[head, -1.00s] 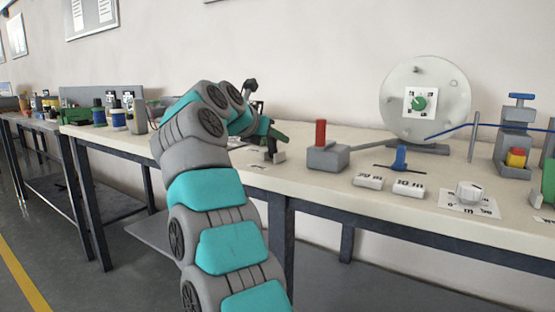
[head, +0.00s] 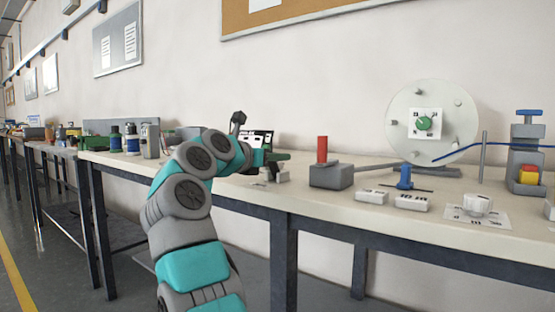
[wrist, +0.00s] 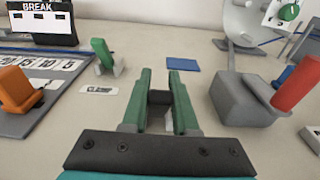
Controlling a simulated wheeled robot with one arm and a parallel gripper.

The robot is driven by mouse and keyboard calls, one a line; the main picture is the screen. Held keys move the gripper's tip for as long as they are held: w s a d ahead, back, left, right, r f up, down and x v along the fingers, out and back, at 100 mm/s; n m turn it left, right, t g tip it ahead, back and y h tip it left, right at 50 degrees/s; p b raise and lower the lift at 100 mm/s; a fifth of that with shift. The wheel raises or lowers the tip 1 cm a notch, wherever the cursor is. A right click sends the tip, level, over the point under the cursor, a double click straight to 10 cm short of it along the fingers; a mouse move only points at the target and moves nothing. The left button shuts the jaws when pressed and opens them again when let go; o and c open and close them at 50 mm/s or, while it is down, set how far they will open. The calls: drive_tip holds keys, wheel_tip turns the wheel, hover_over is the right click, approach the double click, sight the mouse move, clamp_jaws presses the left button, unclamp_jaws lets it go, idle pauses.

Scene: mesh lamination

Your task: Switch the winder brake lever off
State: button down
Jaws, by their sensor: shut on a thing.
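A red upright handle (head: 322,150) on a grey block (head: 330,176) stands left of the winder disc (head: 431,122); no label marks it as the brake lever. It also shows at the right of the wrist view (wrist: 297,85), tilted in that picture. A blue lever (head: 404,177) stands in a slotted strip in front of the disc. My gripper (wrist: 160,80) has green fingers, a little apart, shut on a small grey piece (wrist: 159,98) that is mostly hidden. The gripper is to the left of the red handle and apart from it.
In the wrist view, a green lever (wrist: 103,54) and an orange lever (wrist: 16,88) are at the left, below a BREAK display (wrist: 42,18). A flat blue piece (wrist: 182,64) lies beyond the fingers. A white knob (head: 477,205) is at the right. Open bench lies between fingers and grey block.

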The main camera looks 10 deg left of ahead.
drive_tip(key=c, duration=0.7)
unclamp_jaws()
drive_tip(key=v, duration=0.7)
drive_tip(key=shift+s+a+b, duration=0.15)
drive_tip(key=shift+s+b, duration=0.2)
drive_tip(key=shift+s, duration=0.05)
drive_tip(key=shift+s, duration=0.1)
